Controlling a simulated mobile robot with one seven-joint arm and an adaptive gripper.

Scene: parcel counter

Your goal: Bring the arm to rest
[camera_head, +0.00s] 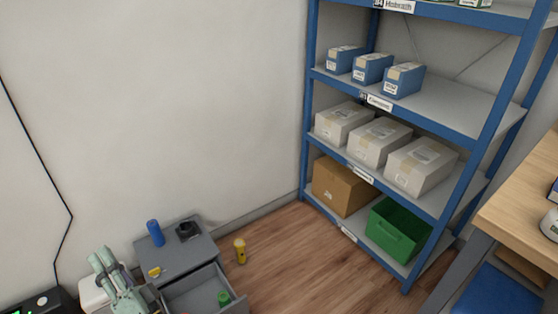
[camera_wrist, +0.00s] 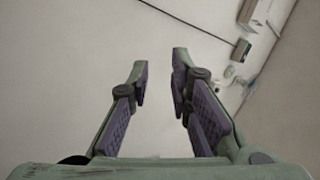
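My gripper (camera_head: 101,258) is at the lower left of the head view, with its fingers pointing up, in front of a white object and beside a grey drawer cabinet (camera_head: 172,262). In the wrist view my gripper (camera_wrist: 160,72) has its two purple-padded fingers apart. Nothing is between them; pale wall shows through the gap. Most of my arm is out of view.
The cabinet's drawer (camera_head: 205,292) stands open with a green item (camera_head: 224,298) inside. A blue can (camera_head: 155,233) stands on top. A yellow item (camera_head: 240,251) stands on the floor. A blue shelf (camera_head: 452,122) holds boxes. A wooden counter (camera_head: 520,205) is at right.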

